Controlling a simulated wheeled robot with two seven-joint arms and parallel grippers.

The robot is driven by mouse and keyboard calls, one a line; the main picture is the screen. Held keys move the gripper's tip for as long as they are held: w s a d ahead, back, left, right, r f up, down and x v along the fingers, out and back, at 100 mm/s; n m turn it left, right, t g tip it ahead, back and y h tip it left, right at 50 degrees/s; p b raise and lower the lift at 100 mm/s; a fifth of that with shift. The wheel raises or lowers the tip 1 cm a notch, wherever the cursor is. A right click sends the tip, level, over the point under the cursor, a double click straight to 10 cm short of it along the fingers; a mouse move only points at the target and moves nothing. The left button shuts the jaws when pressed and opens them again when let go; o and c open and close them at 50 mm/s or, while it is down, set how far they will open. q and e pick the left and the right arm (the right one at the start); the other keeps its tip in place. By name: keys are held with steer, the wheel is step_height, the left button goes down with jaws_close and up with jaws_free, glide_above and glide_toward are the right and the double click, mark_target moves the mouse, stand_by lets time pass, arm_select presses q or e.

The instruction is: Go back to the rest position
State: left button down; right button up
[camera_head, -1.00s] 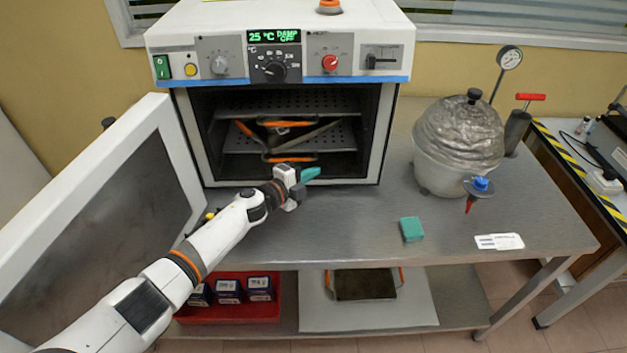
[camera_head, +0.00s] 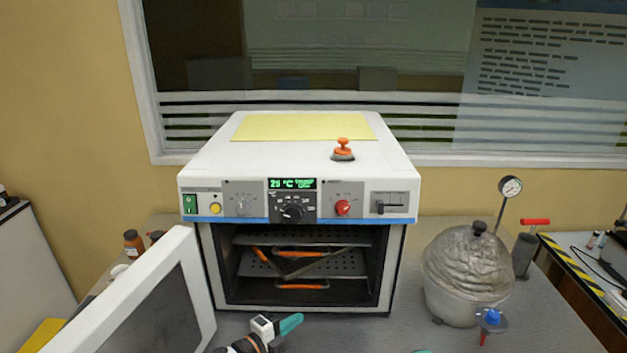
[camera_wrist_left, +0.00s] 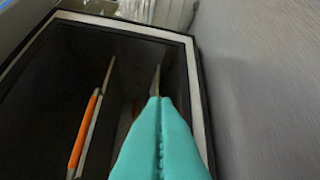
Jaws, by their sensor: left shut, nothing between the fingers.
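My left gripper (camera_head: 290,324) has teal fingers and shows at the bottom edge of the head view, in front of the open oven (camera_head: 300,208). Its fingers are shut with nothing between them. In the left wrist view the shut teal fingers (camera_wrist_left: 160,135) point toward the dark oven opening (camera_wrist_left: 130,60), with an orange-edged rack part (camera_wrist_left: 82,135) inside. Most of my left arm is below the head view.
The oven door (camera_head: 150,300) stands open at the left. Perforated shelves and orange-handled trays (camera_head: 302,285) are inside the oven. A silver domed vessel (camera_head: 465,265) with a blue-knobbed valve (camera_head: 491,318) stands at the right. An orange-knobbed item (camera_head: 343,150) sits on the oven top.

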arm_select(q)
steer(key=s+a+n+g+y, duration=0.4)
steer(key=s+n, duration=0.4)
steer(key=s, duration=0.4)
steer(key=s+a+n+g+y, duration=0.25)
steer(key=s+a+n, duration=0.4)
steer(key=s, duration=0.65)
steer(key=s+a+n+g+y, duration=0.2)
steer(key=s+a+n+y, duration=0.25)
steer(key=s+n, duration=0.55)
steer(key=s+f+m+g+b, duration=0.1)
steer(key=s+f, duration=0.1)
steer(key=f, duration=1.2)
steer(key=s+f+m+g+b, duration=0.1)
steer(key=s+f, duration=0.1)
steer(key=f, duration=1.3)
steer(key=s+a+f+b, duration=0.1)
steer(key=s+a+f, duration=0.1)
steer(key=s+f, duration=1.4)
steer(key=shift+a+f+g+b, duration=0.3)
steer(key=shift+f+g, duration=0.05)
steer(key=shift+f, duration=0.1)
steer(key=shift+a+m, duration=0.15)
steer(key=shift+m, duration=0.1)
